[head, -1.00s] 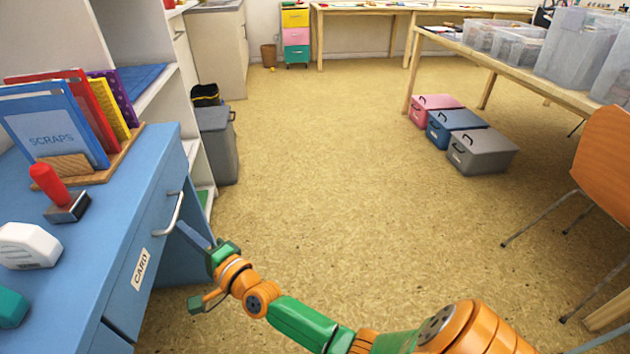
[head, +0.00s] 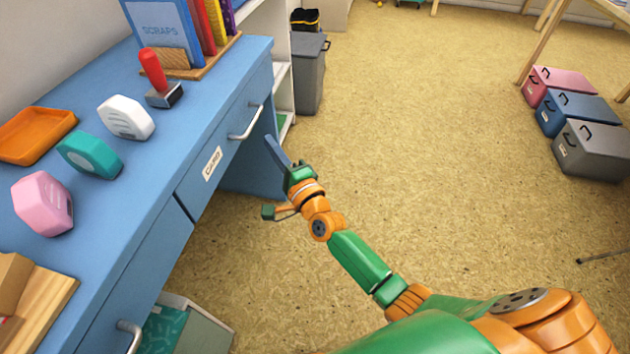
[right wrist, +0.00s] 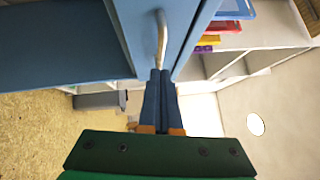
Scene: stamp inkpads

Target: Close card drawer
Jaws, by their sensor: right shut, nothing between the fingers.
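The card drawer (head: 212,170) is in the blue desk's front in the head view, with a "CARD" label and a silver handle (head: 246,122). Its front looks about flush with the desk, and I see no clear gap. My right gripper (head: 270,142) is shut and empty, its fingers angled up toward the drawer front just right of the handle. In the right wrist view the shut fingertips (right wrist: 161,74) are close to the handle (right wrist: 161,38); I cannot tell whether they touch. My left gripper is not in view.
On the desk are an orange tray (head: 38,133), pink (head: 43,203), teal (head: 90,154) and white (head: 126,117) inkpads, a red-handled stamp (head: 152,70) and a scrapbook rack (head: 204,62). A grey bin (head: 309,75) stands beyond the desk.

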